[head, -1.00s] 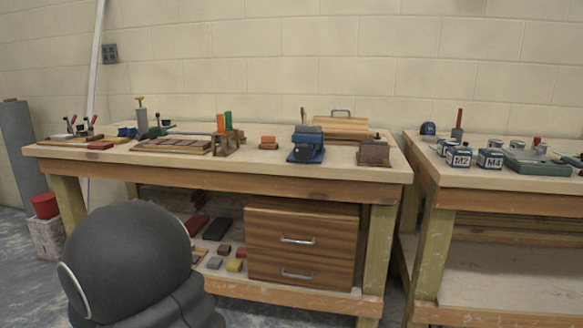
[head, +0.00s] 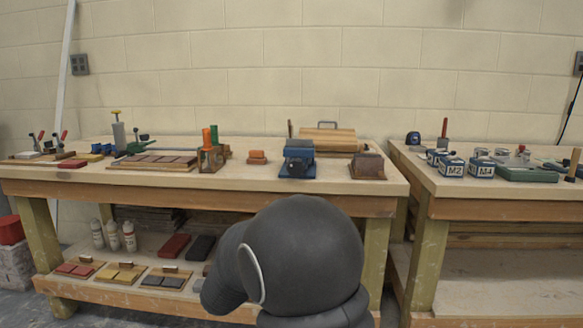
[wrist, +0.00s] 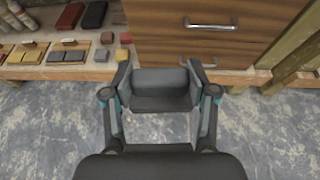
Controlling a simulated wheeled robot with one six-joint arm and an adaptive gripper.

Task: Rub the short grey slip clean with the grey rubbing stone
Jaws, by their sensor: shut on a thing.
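My gripper (wrist: 160,88) is shut on a grey block (wrist: 160,80), which looks like the grey rubbing stone. The block sits crosswise between the fingers, in the air above the floor in front of the drawer unit. On the lower shelf, a board with dark grey slips (wrist: 68,56) shows at the upper left of the wrist view. It also shows in the head view (head: 165,279), left of my arm. I cannot tell which slip is the short one. My gripper is apart from that board. In the head view my arm hides the gripper.
Boards of red slips (head: 78,268) and yellow slips (head: 122,272) lie left of the grey ones, with white bottles (head: 113,237) behind. Small loose blocks (wrist: 122,54) lie right of the grey slips. The drawer unit (wrist: 220,30) stands close ahead. The visible floor is clear.

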